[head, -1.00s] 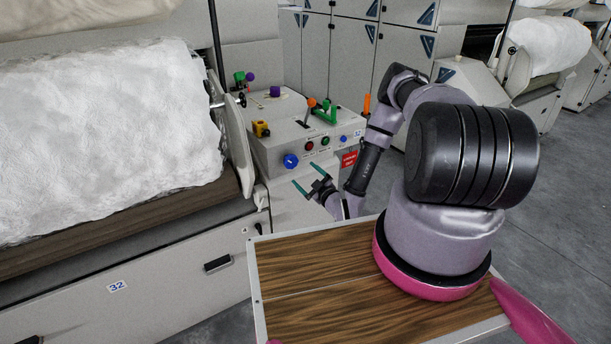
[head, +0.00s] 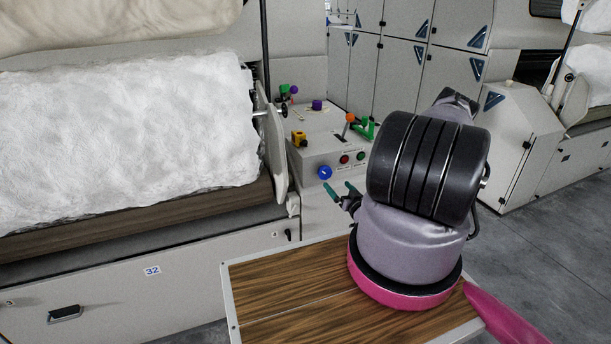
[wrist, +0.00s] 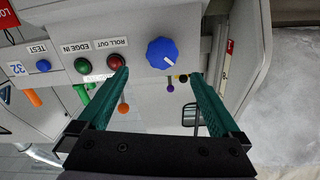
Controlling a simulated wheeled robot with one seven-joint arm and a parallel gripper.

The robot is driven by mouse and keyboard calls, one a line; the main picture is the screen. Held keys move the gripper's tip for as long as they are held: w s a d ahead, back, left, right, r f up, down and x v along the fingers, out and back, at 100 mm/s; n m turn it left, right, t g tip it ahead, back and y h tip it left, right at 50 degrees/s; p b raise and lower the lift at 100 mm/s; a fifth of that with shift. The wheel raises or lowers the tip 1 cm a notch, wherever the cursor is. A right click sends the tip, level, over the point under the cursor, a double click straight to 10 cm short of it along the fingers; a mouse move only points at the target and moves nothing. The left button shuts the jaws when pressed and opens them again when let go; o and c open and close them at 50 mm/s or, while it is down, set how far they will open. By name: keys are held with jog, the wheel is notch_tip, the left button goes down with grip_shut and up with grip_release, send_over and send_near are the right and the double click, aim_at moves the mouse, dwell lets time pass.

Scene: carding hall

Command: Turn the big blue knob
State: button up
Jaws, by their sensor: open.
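The big blue knob (head: 325,172) is on the front face of the grey control box, at its left end in the head view. In the wrist view the blue knob (wrist: 162,53), with a white pointer line, lies ahead of the fingertips and between their lines. My gripper (head: 341,188) is open and empty, its green fingers apart and pointing at the box front just below the knob in the head view. In the wrist view the open gripper (wrist: 158,74) has a finger either side of the knob, and I see no contact.
Beside the knob sit a red button (wrist: 115,62), a green button (wrist: 82,65) and a small blue button (wrist: 43,66). A yellow switch (head: 299,138) and an orange-tipped lever (head: 349,118) are on the box top. White fibre (head: 120,130) fills the machine at left.

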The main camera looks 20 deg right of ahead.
aim_at(326, 174)
jog(key=w, duration=1)
jog(key=shift+w+a, duration=0.35)
jog(key=shift+w, duration=0.05)
jog(key=c, duration=1.3)
jog(key=shift+n, duration=0.4)
jog(key=n, duration=0.3)
jog(key=shift+n, duration=0.4)
jog(key=shift+a+n, duration=0.1)
jog(key=shift+n, duration=1.9)
